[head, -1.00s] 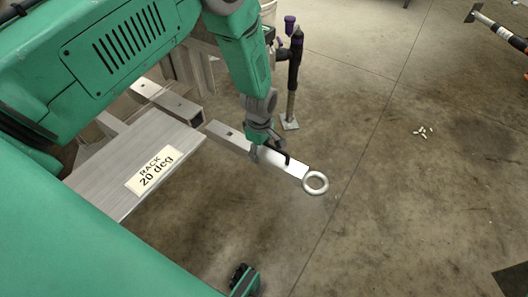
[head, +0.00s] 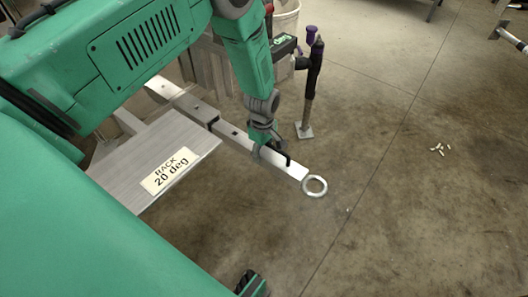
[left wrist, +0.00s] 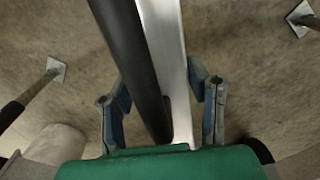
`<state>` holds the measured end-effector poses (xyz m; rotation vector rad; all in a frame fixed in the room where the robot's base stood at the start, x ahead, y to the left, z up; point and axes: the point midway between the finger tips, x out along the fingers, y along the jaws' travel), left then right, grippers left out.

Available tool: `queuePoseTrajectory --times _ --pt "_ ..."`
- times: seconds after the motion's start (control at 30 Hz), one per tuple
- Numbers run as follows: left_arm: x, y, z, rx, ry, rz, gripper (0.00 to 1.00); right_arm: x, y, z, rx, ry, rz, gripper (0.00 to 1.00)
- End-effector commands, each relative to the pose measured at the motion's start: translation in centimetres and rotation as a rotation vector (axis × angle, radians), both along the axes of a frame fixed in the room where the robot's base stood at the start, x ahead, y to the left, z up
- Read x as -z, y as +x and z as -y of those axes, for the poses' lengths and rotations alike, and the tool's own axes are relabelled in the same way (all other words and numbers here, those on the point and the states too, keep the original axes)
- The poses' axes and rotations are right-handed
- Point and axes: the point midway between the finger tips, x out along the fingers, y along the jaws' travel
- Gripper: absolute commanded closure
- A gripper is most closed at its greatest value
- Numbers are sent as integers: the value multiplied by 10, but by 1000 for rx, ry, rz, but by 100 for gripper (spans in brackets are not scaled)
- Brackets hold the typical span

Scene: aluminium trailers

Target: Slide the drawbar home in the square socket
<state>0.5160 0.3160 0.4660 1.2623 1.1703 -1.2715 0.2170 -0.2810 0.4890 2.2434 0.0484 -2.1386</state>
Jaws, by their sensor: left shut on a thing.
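The drawbar (head: 292,168) is a silver square bar with a ring (head: 315,186) at its near right end. My left gripper (head: 268,152) is shut on it around mid-length. In the left wrist view my two fingers (left wrist: 163,103) flank the bar (left wrist: 165,40), and a dark rounded length lies along it. The square socket (head: 190,103) is the tube on the trailer frame, at the bar's far left end. The bar lies roughly in line with it, its end at the dark mouth; I cannot tell how far inside.
A metal plate (head: 130,165) labelled "RACK 20 deg" lies left of the bar. A jack post (head: 308,95) with a square foot stands behind my gripper. A bucket (head: 287,18) is beyond it. Small pale pieces (head: 437,149) lie on the open floor at right.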

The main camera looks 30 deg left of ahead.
Motion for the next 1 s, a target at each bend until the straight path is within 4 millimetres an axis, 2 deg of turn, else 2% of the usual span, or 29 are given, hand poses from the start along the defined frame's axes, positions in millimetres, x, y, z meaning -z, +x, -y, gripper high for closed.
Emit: queuePoseTrajectory --times 1.0 --pt "-4 1 0 0 0 4 100 -5 0 0 0 0 0 60"
